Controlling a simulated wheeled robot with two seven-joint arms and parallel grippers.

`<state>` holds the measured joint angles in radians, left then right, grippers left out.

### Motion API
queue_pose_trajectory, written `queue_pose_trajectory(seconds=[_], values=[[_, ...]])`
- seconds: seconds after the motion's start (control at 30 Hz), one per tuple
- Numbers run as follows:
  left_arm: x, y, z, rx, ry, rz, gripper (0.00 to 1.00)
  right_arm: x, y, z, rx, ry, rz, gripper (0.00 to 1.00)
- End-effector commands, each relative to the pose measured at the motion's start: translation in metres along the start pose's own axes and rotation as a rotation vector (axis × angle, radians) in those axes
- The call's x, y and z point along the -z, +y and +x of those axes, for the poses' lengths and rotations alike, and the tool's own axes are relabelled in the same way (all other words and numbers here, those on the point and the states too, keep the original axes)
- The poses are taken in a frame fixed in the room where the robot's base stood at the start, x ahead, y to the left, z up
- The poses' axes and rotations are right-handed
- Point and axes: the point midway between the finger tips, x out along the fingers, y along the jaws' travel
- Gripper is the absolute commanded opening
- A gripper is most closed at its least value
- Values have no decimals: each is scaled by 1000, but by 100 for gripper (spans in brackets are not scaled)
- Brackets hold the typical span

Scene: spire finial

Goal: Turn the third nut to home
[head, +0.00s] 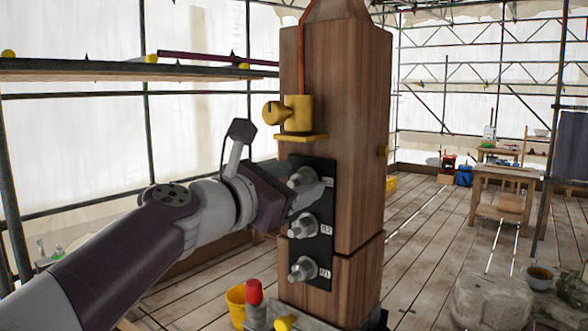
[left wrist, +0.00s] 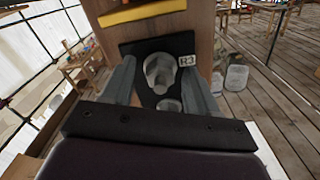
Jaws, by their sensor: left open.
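A black plate (head: 325,250) on the wooden post (head: 345,130) carries three grey nuts in a column. The top nut (head: 300,177) is partly covered by my left gripper; the middle nut (head: 301,227) and bottom nut (head: 303,268) are clear. In the left wrist view the label R3 (left wrist: 187,61) is beside the top nut (left wrist: 159,72). My left gripper (left wrist: 160,82) is open, with one finger on each side of that nut. Whether the fingers touch it I cannot tell. My right gripper is not in view.
A yellow fixture (head: 298,112) sits on the post just above the plate. A scaffold shelf (head: 120,70) runs at the upper left. A yellow bucket (head: 236,303) and a red-topped container (head: 255,300) stand by the post's foot. The plank floor at right is mostly open.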

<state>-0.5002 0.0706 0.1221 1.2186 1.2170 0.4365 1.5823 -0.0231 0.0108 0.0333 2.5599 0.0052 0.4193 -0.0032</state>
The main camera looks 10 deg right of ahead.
Motion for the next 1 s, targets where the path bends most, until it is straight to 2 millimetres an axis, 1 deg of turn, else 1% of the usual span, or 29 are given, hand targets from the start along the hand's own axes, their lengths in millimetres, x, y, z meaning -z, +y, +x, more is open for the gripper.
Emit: queue_pose_trajectory(seconds=[0.27,0.37,0.4,0.43,0.47,0.77,1.0], values=[[0,0,3,0,-1,1,59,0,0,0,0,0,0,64],[0,0,2,0,-1,2,30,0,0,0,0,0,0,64],[0,0,2,0,-1,2,17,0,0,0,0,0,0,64],[0,0,2,0,-1,2,7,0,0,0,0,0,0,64],[0,0,2,0,-1,2,3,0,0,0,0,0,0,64],[1,-1,3,0,0,29,3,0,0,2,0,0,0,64],[3,-2,3,1,1,154,3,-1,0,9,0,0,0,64]])
